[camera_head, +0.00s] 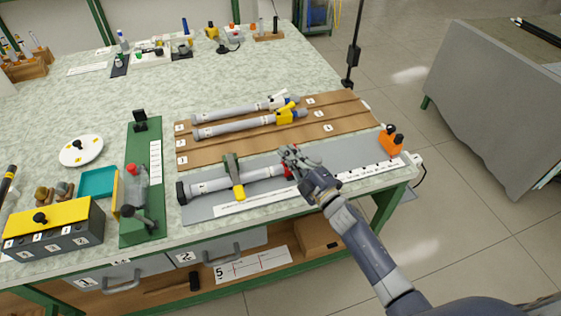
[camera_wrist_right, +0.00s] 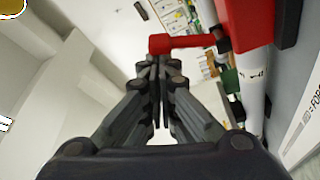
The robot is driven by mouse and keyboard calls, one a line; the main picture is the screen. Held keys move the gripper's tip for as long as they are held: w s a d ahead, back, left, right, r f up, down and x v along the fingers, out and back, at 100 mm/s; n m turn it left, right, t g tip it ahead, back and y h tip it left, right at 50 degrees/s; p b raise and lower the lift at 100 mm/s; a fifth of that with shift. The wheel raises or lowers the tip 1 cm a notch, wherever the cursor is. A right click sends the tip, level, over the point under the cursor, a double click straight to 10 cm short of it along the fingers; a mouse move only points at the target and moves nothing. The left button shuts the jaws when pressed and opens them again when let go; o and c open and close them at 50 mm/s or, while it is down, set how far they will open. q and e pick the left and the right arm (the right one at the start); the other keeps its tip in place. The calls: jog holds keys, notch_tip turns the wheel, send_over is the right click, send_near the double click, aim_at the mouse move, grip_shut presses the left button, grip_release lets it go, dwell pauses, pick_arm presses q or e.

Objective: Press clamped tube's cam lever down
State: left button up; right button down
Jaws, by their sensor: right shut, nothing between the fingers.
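The clamped tube (camera_head: 210,185) lies in the grey fixture at the front of the bench, under a green clamp with a yellow handle (camera_head: 238,188). At its right end is a red part (camera_head: 288,171), half hidden by my right gripper (camera_head: 286,151). In the right wrist view, a red lever arm (camera_wrist_right: 188,43) reaches left from a red block (camera_wrist_right: 250,22) beside the pale tube (camera_wrist_right: 251,88). My right gripper (camera_wrist_right: 158,62) is shut and empty, its fingertips close to the lever arm's free end. I cannot tell whether they touch. My left gripper is not in view.
Two more tubes (camera_head: 222,115) lie on the brown board (camera_head: 340,118) behind. An orange-and-black item (camera_head: 391,140) stands at the fixture's right end. The bench's middle back is largely clear.

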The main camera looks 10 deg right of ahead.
jog(key=d+m+b, duration=0.1)
jog(key=m, duration=0.1)
jog(key=d+m+t+h+b, duration=0.1)
jog(key=m, duration=0.1)
jog(key=shift+d+f, duration=0.1)
jog(key=shift+f, duration=0.3)
jog(key=shift+w+d+m, duration=0.1)
jog(key=shift+d+m, duration=0.2)
jog(key=shift+d, duration=0.2)
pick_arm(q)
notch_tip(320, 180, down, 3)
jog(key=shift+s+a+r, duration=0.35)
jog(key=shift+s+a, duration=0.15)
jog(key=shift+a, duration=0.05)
pick_arm(e)
jog(key=s, duration=0.9)
jog(key=shift+s+d+r, duration=0.2)
jog(key=shift+d+r, duration=0.05)
jog(key=shift+r, duration=0.05)
